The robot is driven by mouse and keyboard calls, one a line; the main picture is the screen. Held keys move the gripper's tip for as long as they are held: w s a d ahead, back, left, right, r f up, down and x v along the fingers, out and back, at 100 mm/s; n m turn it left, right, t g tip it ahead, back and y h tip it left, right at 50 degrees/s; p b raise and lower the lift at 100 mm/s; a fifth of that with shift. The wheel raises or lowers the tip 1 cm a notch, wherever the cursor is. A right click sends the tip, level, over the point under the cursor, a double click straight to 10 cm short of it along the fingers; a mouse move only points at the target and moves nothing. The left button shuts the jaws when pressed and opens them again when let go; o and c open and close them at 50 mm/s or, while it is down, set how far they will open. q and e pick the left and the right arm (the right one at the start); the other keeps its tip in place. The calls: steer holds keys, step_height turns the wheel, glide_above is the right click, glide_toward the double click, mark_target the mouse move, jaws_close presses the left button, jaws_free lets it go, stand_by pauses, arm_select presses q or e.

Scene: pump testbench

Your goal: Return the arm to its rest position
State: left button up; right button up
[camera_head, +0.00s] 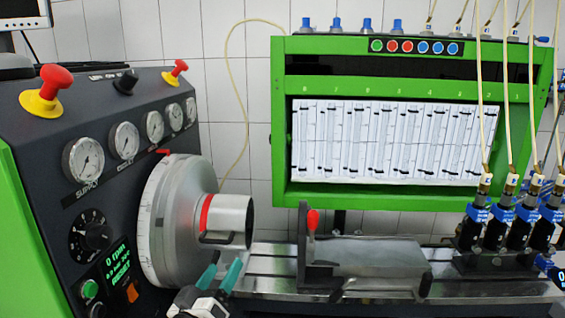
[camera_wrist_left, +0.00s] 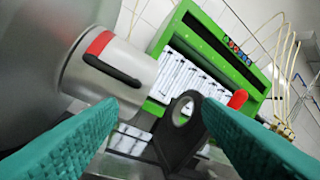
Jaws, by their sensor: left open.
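My left gripper (camera_head: 220,272) shows at the bottom of the head view, with two teal fingers spread apart and nothing between them. It is below the silver cylinder with a red band (camera_head: 232,218) on the drive wheel and left of the black bracket with a red knob (camera_head: 305,250). In the left wrist view my left gripper's teal fingers (camera_wrist_left: 170,125) frame the black bracket (camera_wrist_left: 180,130), which stands beyond them. The silver cylinder (camera_wrist_left: 115,70) is at the upper left there. My right gripper is not in view.
A dark control panel with gauges (camera_head: 120,150) stands at the left. The grey bench rail (camera_head: 480,285) runs right, with several blue-black injectors (camera_head: 500,225) on it. A green-framed display (camera_head: 400,140) stands behind. Pale hoses rise at the right.

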arm_select(q)
steer(key=s+a+f+m+g+y, duration=0.15)
steer(key=s+f+g, duration=0.45)
steer(key=f, duration=0.6)
steer(key=s+a+f+m+g+y, duration=0.2)
steer(key=s+a+f+g, duration=0.4)
steer(key=s, duration=0.6)
steer(key=s+a+f+m+g+y, duration=0.1)
steer(key=s+f+g+y, duration=0.25)
steer(key=s+f, duration=0.65)
step_height(320, 180, down, 22)
steer(key=s+g+h, duration=0.1)
steer(key=s, duration=0.2)
steer(key=s+a+f+g, duration=0.1)
steer(key=s+a+f, duration=0.2)
steer(key=s+f, duration=1.3)
steer(key=shift+s+f, duration=0.35)
steer(key=shift+f, duration=0.25)
